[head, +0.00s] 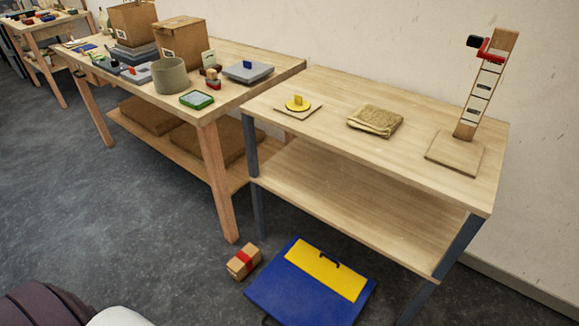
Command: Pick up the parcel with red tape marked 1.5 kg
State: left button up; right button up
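A small brown parcel with a red tape band (243,261) lies on the dark floor, just left of a blue and yellow flat case. No weight marking on it can be read at this size. It stands clear of the table legs, near the front left leg of the right table. Neither of my grippers shows in the head view.
The blue case with a yellow panel (273,291) lies on the floor beside the parcel. The right table (340,92) holds a yellow knob, a folded cloth and an upright wooden gauge. The left table (232,92) holds boxes and tools. Floor left of the parcel is clear.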

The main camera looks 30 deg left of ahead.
aim_at(245, 261)
jog(key=k+j+u, duration=0.15)
jog(key=k+u, duration=0.15)
jog(key=k+j+u, duration=0.35)
jog(key=i+j+z, duration=0.1)
jog(key=z, duration=0.25)
jog(key=j+z, duration=0.15)
jog(key=z, duration=0.2)
jog(key=i+j+z, duration=0.1)
jog(key=z, duration=0.25)
jog(key=i+j+z, duration=0.15)
jog(key=j+z, duration=0.15)
jog(key=j, duration=1)
jog(key=j+z, duration=0.3)
jog(key=j, duration=1)
